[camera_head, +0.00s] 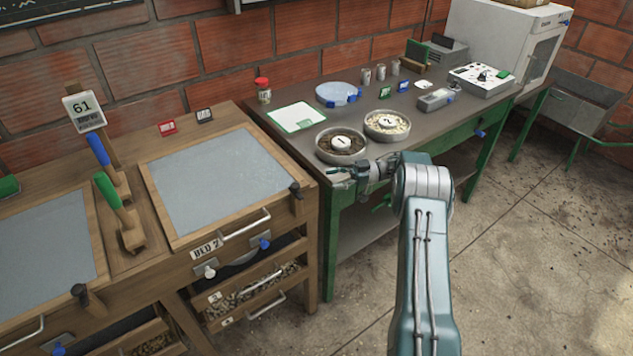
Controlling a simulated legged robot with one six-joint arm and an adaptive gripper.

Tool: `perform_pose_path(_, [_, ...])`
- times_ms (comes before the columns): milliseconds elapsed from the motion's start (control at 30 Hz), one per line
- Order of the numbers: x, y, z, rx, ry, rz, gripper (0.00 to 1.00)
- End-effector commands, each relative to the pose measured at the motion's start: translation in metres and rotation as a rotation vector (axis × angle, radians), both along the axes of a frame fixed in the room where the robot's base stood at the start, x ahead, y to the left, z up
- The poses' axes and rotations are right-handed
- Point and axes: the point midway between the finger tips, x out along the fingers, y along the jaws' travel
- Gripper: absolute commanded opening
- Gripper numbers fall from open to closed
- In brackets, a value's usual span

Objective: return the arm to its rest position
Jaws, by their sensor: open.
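My arm (427,250) rises from the bottom of the view and bends at its top, with the wrist reaching left. My gripper (341,174) is at the front edge of the dark bench, close to the bowl marked 1 (340,157). It is open and I see nothing between its fingers. Whether it touches the bench edge or the bowl, I cannot tell. The bowl marked 2 (401,129) stands behind and to the right, with pale contents.
The wooden unit labelled BED 2 (178,224) is to the left, with levers, knobs and drawers. A white cabinet stands at the back right. Floor (540,235) is clear to the right.

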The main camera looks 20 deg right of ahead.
Motion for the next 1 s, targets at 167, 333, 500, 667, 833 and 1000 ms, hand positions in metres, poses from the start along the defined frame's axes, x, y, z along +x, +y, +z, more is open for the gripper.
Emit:
perform_pose_path(167, [-0.001, -0.011, 0.0, -0.001, 0.001, 0.001, 0.73])
perform_pose_path(333, [-0.001, -0.012, 0.0, -0.001, 0.001, 0.001, 0.73])
perform_pose_path(500, [-0.001, -0.012, 0.0, -0.001, 0.001, 0.001, 0.73])
perform_pose_path(667, [0.003, -0.009, 0.005, -0.006, -0.012, -0.015, 0.73])
perform_pose_path(833, [0.037, 0.008, 0.055, -0.056, -0.121, -0.184, 0.73])
perform_pose_path(1000, [0.075, 0.025, 0.127, -0.121, -0.246, -0.447, 0.73])
